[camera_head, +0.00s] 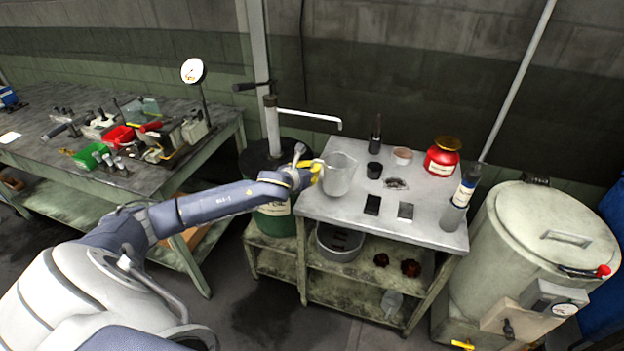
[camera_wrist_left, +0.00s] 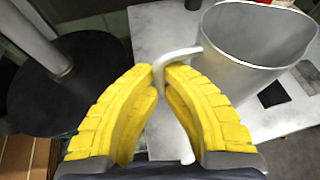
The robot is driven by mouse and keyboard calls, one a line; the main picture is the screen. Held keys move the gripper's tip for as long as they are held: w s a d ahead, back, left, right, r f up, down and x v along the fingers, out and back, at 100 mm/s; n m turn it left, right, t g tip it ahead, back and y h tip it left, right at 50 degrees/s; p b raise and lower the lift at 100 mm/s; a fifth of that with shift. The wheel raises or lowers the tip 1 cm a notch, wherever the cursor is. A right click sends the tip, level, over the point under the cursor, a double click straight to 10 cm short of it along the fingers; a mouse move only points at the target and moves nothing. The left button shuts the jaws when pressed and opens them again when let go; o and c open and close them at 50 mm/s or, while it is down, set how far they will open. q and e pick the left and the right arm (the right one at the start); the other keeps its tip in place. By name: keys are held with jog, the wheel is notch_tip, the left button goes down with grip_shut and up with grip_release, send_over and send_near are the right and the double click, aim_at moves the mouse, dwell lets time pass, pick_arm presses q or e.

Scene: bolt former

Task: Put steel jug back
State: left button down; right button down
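The steel jug (camera_head: 339,176) is an upright, open-topped grey vessel at the left end of the metal-topped table (camera_head: 425,225). It looks empty inside in the left wrist view (camera_wrist_left: 250,42). My left gripper (camera_head: 317,170), with yellow ribbed fingers, reaches it from the left. In the wrist view the fingertips (camera_wrist_left: 159,72) close around the curved jug handle (camera_wrist_left: 178,56), one on each side. I cannot tell whether the jug's base touches the tabletop. My right gripper is not in view.
A dark-lidded green drum with a pump spout (camera_head: 310,119) stands left of the table. A red jar (camera_head: 442,157), dark cups, small plates and a bottle (camera_head: 460,196) occupy the tabletop. A large cream tank (camera_head: 540,250) stands right.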

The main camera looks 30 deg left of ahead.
pick_arm(q)
jog(key=shift+f, duration=2)
jog(key=shift+f, duration=0.15)
jog(key=c, duration=1.6)
grip_release()
